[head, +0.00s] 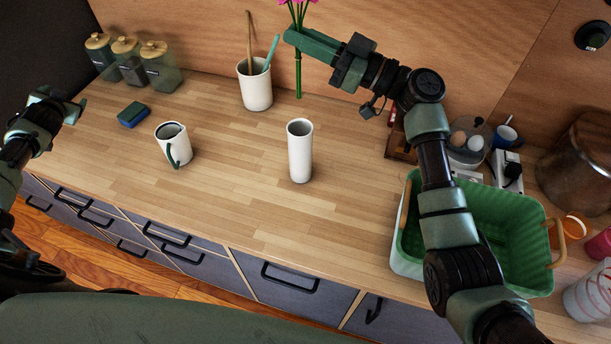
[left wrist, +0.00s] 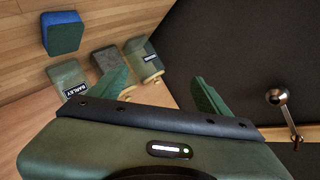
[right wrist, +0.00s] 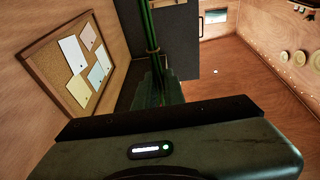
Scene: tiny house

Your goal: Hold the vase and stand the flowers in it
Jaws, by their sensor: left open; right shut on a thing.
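The white vase (head: 300,152), a tall plain cylinder, stands upright and empty-looking on the wooden counter, mid-picture. My right gripper (head: 293,38) is shut on the flowers (head: 298,75) by their green stems. The stems hang about vertical, behind and above the vase and apart from it. The pink blooms are cut off by the top edge of the head view. The stems also show between the fingers in the right wrist view (right wrist: 150,30). My left gripper (head: 62,105) is open and empty at the left, over the counter's left end, far from the vase.
A white mug (head: 174,146) stands left of the vase. A white utensil pot (head: 255,88) stands behind, near the stems. A blue-green sponge (head: 132,114) and several jars (head: 160,68) are at back left. A green basket (head: 480,205) fills the right. Counter around the vase is clear.

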